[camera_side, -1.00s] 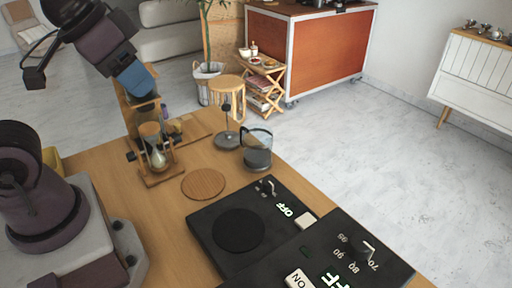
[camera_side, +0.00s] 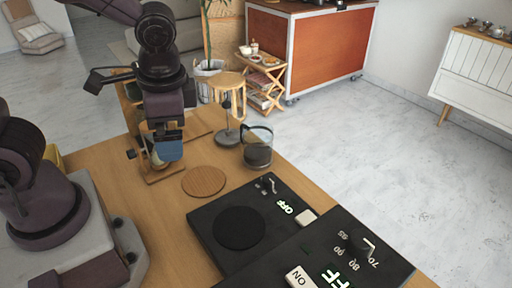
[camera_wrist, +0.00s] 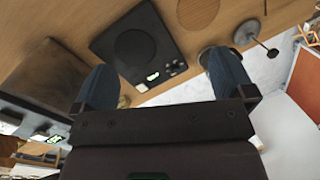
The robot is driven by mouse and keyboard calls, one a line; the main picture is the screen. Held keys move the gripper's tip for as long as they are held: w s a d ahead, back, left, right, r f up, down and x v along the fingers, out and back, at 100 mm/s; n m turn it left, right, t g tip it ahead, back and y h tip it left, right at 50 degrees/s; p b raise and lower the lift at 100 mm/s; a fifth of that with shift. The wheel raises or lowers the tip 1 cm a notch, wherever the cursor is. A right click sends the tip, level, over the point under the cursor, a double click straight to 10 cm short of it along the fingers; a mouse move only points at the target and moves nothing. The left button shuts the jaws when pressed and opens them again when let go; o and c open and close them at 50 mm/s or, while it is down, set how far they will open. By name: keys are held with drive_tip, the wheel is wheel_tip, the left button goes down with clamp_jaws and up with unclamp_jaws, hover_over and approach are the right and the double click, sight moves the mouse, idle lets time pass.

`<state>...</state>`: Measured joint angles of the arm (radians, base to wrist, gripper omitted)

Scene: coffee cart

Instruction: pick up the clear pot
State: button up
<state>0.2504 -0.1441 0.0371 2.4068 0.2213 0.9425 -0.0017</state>
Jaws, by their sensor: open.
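The clear pot (camera_side: 257,148) is a glass jug with a dark handle. It stands upright on the wooden table in the side view, near the table's far right edge. In the wrist view, what seems to be the pot (camera_wrist: 205,56) shows partly, cut off by the right finger. My gripper (camera_side: 169,150) hangs above the table to the left of the pot, apart from it, with blue fingers. In the wrist view my gripper (camera_wrist: 161,70) has its fingers spread wide with nothing between them.
A metal stand (camera_side: 228,139) with an upright rod is close left of the pot. A round wooden coaster (camera_side: 204,182) lies in front. A black hot plate (camera_side: 205,222) and a scale are nearer. An hourglass in a wooden frame (camera_side: 165,176) is mostly hidden behind my gripper.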

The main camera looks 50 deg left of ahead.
drive_tip(key=w+f+m+t+y, duration=0.2)
drive_tip(key=w+f+m+y, duration=0.2)
drive_tip(key=f+m, duration=0.2)
drive_tip(key=w+a+f+m+t+y, duration=0.1)
drive_tip(key=w+f+m+t+y, duration=0.2)
drive_tip(key=f+m, duration=0.3)
drive_tip(key=w+a+f+m+t+y, duration=0.1)
drive_tip(key=w+f+m+t+y, duration=0.2)
drive_tip(key=w+f+m+y, duration=0.2)
drive_tip(key=shift+w+a+f+m+y, duration=0.1)
drive_tip(key=shift+f+m+y, duration=0.1)
drive_tip(key=shift+m, duration=0.5)
drive_tip(key=shift+w+a+f+m+y, duration=0.1)
drive_tip(key=shift+f+m, duration=0.1)
drive_tip(key=shift+m, duration=0.5)
drive_tip(key=w+t, duration=0.1)
drive_tip(key=w+d+m+t, duration=0.1)
drive_tip(key=w+d+r+m+t+h, duration=0.1)
drive_tip(key=w, duration=0.1)
drive_tip(key=shift+d+t, duration=0.15)
drive_tip(key=shift+t, duration=0.25)
drive_tip(key=shift+w+a+r+m, duration=0.1)
drive_tip(key=shift+w+a+m, duration=0.15)
drive_tip(key=shift+m, duration=0.05)
approach(259, 123)
drive_tip(key=shift+x, duration=3)
